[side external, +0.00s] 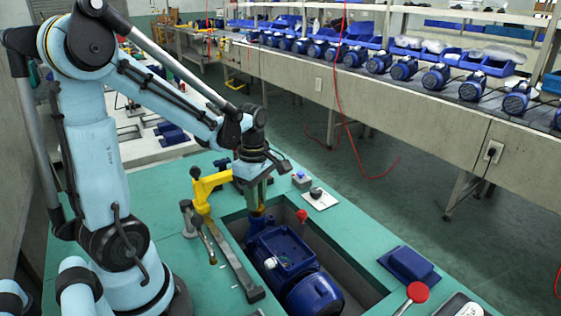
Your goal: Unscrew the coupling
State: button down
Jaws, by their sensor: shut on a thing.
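My gripper (259,207) points straight down over the pump's far end. It is shut on the coupling (262,222), a small blue part at that end of the pump. The fingers are small and partly merge with the part, so the exact grip is hard to see. Whether the coupling is loose cannot be told.
A yellow clamp stand (204,188) and a grey bar (233,262) stand close left of the recess. Red knobs (301,216) (417,292) rise near it. A blue cover (408,264) lies at right. A conveyor with several blue motors (440,76) runs behind.

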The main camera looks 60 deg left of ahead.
jog(key=n, duration=0.7)
jog(key=c, duration=1.2)
grip_release()
jog(key=shift+o, duration=0.2)
jog(key=shift+r, duration=0.1)
jog(key=shift+r, duration=2.2)
